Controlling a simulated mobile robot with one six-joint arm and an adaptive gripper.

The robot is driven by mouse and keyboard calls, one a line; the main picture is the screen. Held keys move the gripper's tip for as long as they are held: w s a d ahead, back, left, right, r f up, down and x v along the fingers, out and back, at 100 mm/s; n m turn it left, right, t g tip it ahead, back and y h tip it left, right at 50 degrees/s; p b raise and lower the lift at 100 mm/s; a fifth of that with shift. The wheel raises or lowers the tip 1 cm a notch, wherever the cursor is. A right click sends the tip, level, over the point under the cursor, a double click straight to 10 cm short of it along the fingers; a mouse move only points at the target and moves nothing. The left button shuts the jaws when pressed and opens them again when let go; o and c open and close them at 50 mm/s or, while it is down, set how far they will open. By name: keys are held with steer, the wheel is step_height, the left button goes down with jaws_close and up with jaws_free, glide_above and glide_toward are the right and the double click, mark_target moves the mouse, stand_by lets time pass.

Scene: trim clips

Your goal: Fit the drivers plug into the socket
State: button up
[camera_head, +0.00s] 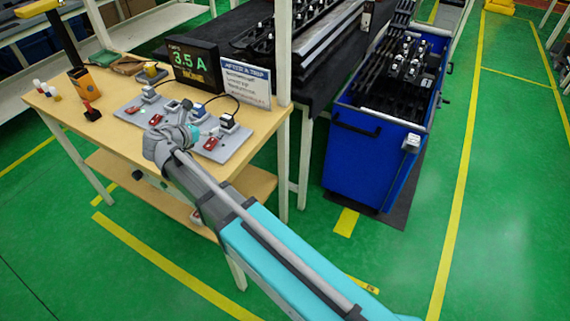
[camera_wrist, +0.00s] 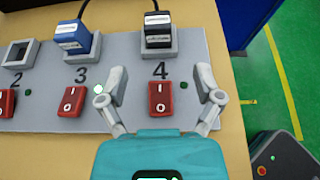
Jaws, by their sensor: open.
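My gripper (camera_wrist: 160,88) is open and empty above the grey socket board (camera_wrist: 215,100), its fingers either side of the red rocker switch (camera_wrist: 161,99) under number 4. In the head view my gripper (camera_head: 192,128) is over the board's front part. Socket 4 (camera_wrist: 176,54) holds a black-and-white plug (camera_wrist: 157,30); socket 3 holds a blue-and-white plug (camera_wrist: 72,37). Socket 2 (camera_wrist: 18,54) is empty. Another plug (camera_head: 149,93) stands at the board's left end in the head view. I see no label saying which plug is the drivers plug.
Behind the board stand a display reading 3.5 A (camera_head: 193,67) and an "AFTER A TRIP" sign (camera_head: 246,83). Small objects and an orange holder (camera_head: 83,80) are on the table's left. A blue cart (camera_head: 370,150) stands to the right. Black cables rise from the plugs.

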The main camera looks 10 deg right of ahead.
steer(key=d+f+m+g, duration=0.1)
steer(key=d+m, duration=0.1)
steer(key=d, duration=0.1)
steer(key=s+d+f+m+g, duration=0.1)
steer(key=d+m, duration=0.1)
steer(key=d, duration=0.2)
steer(key=s+d+f+m+g, duration=0.1)
steer(key=d+f+m, duration=0.1)
steer(key=d, duration=0.1)
steer(key=shift+d+g, duration=0.2)
steer(key=shift+g, duration=0.1)
steer(key=s+d+f+m+g+y, duration=0.3)
steer(key=s+d+m+y, duration=0.1)
steer(key=s+d+m, duration=0.3)
steer(key=s+d+f+m+g+y, duration=0.4)
steer(key=s+d+m, duration=0.4)
steer(key=d+m, duration=0.3)
steer(key=m, duration=0.4)
steer(key=shift+d+f, duration=0.2)
steer(key=shift+d, duration=0.1)
steer(key=shift+s, duration=0.1)
step_height(320, 180, up, 5)
steer(key=p, duration=0.5)
